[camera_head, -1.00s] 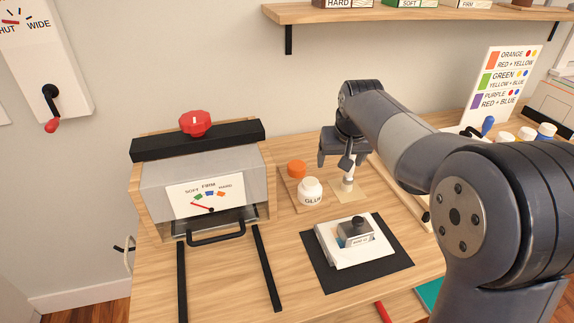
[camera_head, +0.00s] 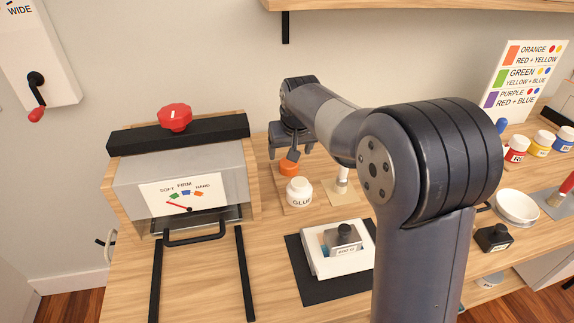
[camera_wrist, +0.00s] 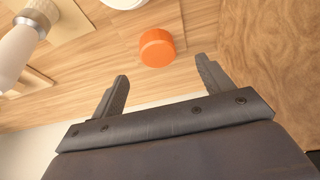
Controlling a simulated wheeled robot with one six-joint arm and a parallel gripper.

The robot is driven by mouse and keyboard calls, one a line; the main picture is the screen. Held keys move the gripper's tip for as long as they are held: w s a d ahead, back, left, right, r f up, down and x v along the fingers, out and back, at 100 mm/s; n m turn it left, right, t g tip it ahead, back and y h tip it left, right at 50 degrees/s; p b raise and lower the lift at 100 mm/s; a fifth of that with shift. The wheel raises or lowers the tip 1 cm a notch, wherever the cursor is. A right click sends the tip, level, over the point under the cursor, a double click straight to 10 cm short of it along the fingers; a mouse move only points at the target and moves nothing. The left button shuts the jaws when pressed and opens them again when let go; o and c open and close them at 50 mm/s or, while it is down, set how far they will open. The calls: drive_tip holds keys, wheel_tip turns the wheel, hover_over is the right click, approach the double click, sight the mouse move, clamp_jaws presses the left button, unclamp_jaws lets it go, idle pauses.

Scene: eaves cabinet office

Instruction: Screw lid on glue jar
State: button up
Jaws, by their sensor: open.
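The white glue jar (camera_head: 299,193), marked GLUE, stands upright on a small wooden board right of the press. The orange lid (camera_head: 289,168) lies on the board just behind the jar, apart from it. My gripper (camera_head: 292,150) is above and slightly behind the lid, pointing down. In the wrist view my gripper (camera_wrist: 160,85) has its two fingers spread with nothing between them. The orange lid (camera_wrist: 157,48) lies beyond the fingertips there, roughly centred between them. Only a white edge of the jar (camera_wrist: 124,3) shows at the top of the wrist view.
The press (camera_head: 180,180) with its red knob stands close on the left. A pale-handled brush (camera_head: 341,181) stands upright right of the jar. A dark mat (camera_head: 320,290) with a white tray (camera_head: 318,262) lies in front. A shelf (camera_head: 420,5) hangs above.

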sight(289, 162)
drive_tip(key=x, duration=0.6)
drive_tip(key=shift+w+d, duration=0.1)
drive_tip(key=shift+w, duration=0.15)
drive_tip(key=shift+c, duration=0.2)
drive_tip(key=c, duration=1)
wheel_tip(289, 162, up, 10)
drive_tip(key=p, duration=0.2)
drive_tip(key=s+d+r+p, duration=0.3)
drive_tip(key=s+p, duration=0.5)
drive_tip(key=s, duration=0.2)
drive_tip(key=shift+s, duration=0.35)
drive_tip(key=shift+p, duration=0.3)
